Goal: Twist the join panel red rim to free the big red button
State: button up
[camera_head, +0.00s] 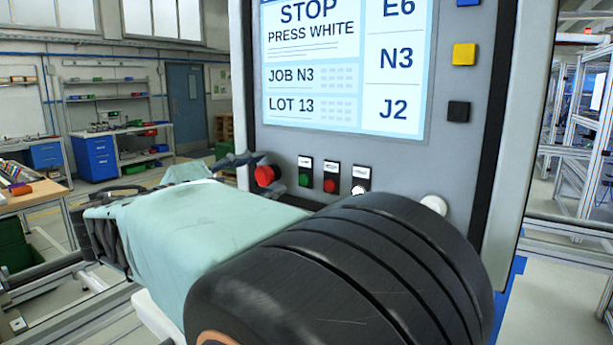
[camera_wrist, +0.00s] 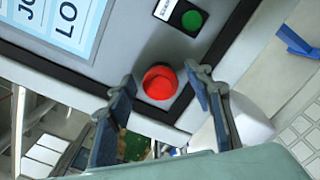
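The grey join panel (camera_head: 285,143) stands upright ahead, with a lit screen (camera_head: 345,70) reading "STOP PRESS WHITE", "JOB N3" and "LOT 13". The big red button (camera_head: 266,175) sticks out at its lower left. It also shows in the wrist view (camera_wrist: 160,82); I cannot make out its rim apart from the cap. My gripper (camera_wrist: 160,76) is open and empty, with one fingertip on either side of the button in the wrist view. Gaps show between the button and both fingers. In the head view, only part of the gripper (camera_head: 236,161) shows beside the button.
Small green (camera_head: 305,180), red (camera_head: 331,185) and white (camera_head: 360,187) buttons sit right of the big one. A white knob (camera_head: 433,204) is farther right. Yellow (camera_head: 464,54) and black (camera_head: 458,111) squares line the panel's right side. My arm covers the lower foreground.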

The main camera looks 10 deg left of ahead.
jog(key=v, duration=1.2)
